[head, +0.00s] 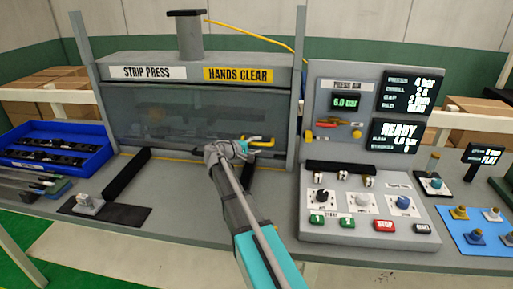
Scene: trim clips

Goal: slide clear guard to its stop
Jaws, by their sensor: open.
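The clear guard (180,108) is a smoky see-through panel across the front of the strip press (130,64), between the two grey uprights. A yellow handle (265,141) sits at its lower right. My gripper (243,148) is open at the left end of this handle, seen from behind. The gripper hides part of the handle, and I cannot tell whether the fingers touch it or sit around it. A yellow line runs along the bed just below the guard.
A control panel (362,199) with knobs and buttons stands right of the press; its screen (397,134) reads READY. A blue tray (53,144) with dark strips lies at the left. A dark mat (125,215) holds a small grey block. Bench in front of the press is largely clear.

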